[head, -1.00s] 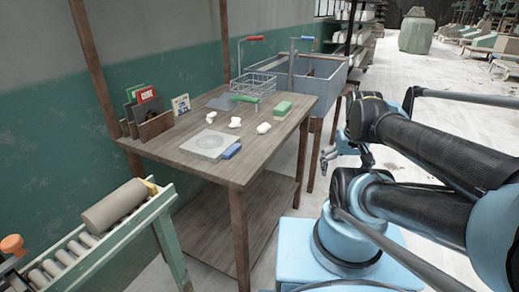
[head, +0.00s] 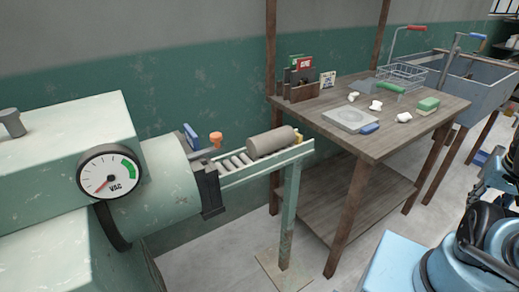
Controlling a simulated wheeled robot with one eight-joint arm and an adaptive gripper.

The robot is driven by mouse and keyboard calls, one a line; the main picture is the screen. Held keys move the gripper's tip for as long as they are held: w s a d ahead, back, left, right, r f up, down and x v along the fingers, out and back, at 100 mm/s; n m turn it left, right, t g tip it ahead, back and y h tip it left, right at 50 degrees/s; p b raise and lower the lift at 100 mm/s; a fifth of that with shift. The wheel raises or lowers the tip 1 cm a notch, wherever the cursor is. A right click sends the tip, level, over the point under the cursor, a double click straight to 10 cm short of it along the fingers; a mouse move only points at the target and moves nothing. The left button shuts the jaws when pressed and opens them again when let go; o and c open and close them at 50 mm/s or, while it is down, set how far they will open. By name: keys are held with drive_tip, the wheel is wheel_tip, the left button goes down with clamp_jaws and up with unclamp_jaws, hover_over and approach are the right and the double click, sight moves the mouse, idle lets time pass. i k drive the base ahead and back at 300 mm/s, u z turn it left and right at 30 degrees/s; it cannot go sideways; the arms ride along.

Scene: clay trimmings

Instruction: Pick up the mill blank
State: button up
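The mill blank appears to be the grey-brown clay cylinder (head: 273,142). It lies on its side on the short roller conveyor (head: 290,157), towards its outer end, in the head view. Nothing is touching it from above. Parts of my blue and black arm show at the right edge, well to the right of the cylinder. I cannot make out my gripper's fingers.
A large green machine with a VAC gauge (head: 110,171) stands at the left, joined to the conveyor. A wooden table (head: 390,141) to the right holds white clay pieces, a green sponge (head: 428,105), a wire basket (head: 402,74) and cards. Open floor lies in front.

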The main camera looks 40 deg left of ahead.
sight(257, 146)
drive_tip(key=u, duration=3.35)
drive_tip(key=k, duration=1)
drive_tip(key=z, duration=0.8)
drive_tip(key=i, duration=0.6)
drive_tip(key=z, duration=0.05)
